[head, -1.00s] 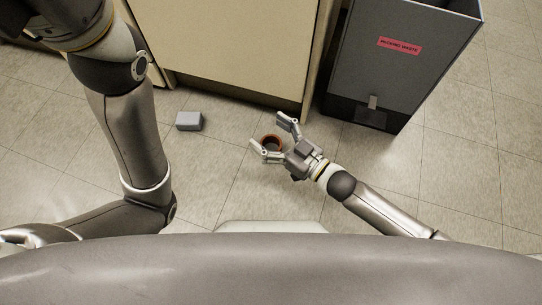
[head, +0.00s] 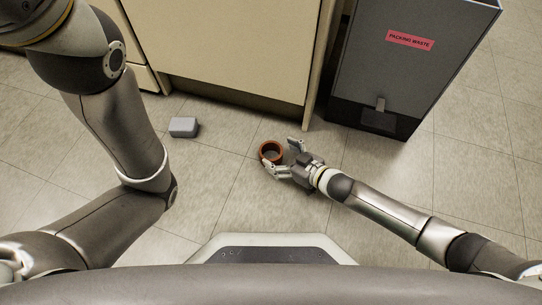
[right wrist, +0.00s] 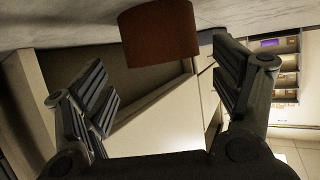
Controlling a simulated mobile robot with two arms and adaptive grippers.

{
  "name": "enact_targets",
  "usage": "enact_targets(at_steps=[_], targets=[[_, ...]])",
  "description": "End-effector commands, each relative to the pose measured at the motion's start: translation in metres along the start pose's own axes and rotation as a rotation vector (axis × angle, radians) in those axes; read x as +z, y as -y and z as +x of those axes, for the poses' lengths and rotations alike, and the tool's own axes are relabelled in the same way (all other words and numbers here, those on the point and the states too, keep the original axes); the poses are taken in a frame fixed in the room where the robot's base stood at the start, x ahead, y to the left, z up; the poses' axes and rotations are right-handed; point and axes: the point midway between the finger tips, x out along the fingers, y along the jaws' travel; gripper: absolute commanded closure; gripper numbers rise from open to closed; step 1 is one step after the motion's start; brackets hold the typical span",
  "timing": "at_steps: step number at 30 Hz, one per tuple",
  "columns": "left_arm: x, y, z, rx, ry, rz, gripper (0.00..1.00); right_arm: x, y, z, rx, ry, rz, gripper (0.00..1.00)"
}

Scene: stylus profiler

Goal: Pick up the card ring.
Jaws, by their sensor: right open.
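The card ring (head: 271,161) is a short orange-brown tube with a dark hollow, standing on the tiled floor in front of a cream cabinet. My right gripper (head: 281,157) is low beside it, coming from the right, with its fingers spread open and empty. The ring is just ahead of and partly at the mouth of the fingers; contact cannot be told. In the right wrist view, the ring (right wrist: 160,35) shows at the top, beyond the open right gripper (right wrist: 160,80) and between its finger lines. My left gripper is out of view.
A small grey block (head: 184,127) lies on the floor to the left of the ring. The cream cabinet (head: 235,50) stands behind the ring. A dark grey bin (head: 400,75) with a red "packing waste" label stands behind right. The floor around the ring is otherwise clear.

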Motion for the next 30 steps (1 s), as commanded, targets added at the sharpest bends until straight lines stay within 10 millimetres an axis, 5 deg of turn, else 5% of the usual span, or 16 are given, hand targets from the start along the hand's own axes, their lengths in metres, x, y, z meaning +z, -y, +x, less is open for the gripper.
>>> enact_targets(at_steps=[9, 20, 30], targets=[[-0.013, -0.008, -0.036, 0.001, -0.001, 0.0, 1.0, 0.002, 0.003, 0.036, -0.001, -0.003, 0.0, 0.16], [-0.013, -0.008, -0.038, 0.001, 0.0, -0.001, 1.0, -0.001, 0.004, 0.041, -0.001, -0.001, 0.001, 0.16], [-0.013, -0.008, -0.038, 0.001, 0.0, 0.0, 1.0, -0.001, 0.003, 0.041, -0.001, -0.001, 0.001, 0.56]])
